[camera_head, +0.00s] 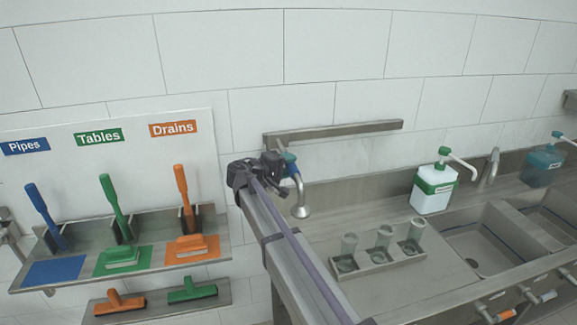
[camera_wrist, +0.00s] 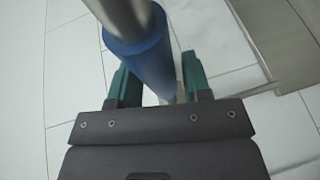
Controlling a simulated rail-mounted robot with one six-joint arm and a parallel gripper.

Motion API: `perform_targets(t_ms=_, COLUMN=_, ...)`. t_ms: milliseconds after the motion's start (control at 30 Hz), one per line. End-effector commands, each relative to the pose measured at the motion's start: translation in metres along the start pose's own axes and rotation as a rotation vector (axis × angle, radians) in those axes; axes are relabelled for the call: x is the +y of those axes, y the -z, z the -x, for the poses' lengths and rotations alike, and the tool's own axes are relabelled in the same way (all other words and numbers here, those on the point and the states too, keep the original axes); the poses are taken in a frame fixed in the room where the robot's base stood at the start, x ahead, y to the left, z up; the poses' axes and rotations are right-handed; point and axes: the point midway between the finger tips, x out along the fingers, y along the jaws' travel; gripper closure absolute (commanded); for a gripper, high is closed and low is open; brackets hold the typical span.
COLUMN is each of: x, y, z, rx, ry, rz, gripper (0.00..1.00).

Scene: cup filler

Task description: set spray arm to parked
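The spray arm shows in the head view as a curved metal pipe with a flared spray head (camera_head: 301,211), hanging over the left end of the counter below the wall rail. My gripper (camera_head: 287,160) is at the upper part of this pipe, partly hidden by my own wrist. In the wrist view, a metal pipe with a blue sleeve (camera_wrist: 140,45) runs between the two green fingers of my gripper (camera_wrist: 165,82). The sleeve lies close to both fingers; whether they press on it is unclear.
A tray (camera_head: 377,264) with three clear cups stands on the counter below and right of the spray head. A green-and-white pump bottle (camera_head: 434,188) and sinks (camera_head: 490,250) lie further right. A cleaning-tool board (camera_head: 110,140) with shelves is at left.

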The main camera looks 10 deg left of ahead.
Motion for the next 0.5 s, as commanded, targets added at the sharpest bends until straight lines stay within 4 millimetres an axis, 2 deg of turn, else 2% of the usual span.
perform_targets(t_ms=33, x=0.0, y=0.0, z=0.0, rx=0.0, ry=0.0, rz=0.0, gripper=0.51)
perform_targets(t_ms=133, x=0.0, y=0.0, z=-0.001, rx=0.0, ry=-0.001, rz=0.0, gripper=0.41)
perform_targets(t_ms=367, x=0.001, y=0.0, z=0.0, rx=0.0, ry=-0.001, rz=0.0, gripper=0.41)
perform_targets(t_ms=500, x=0.002, y=0.0, z=0.016, rx=0.003, ry=-0.001, rz=0.001, gripper=0.41)
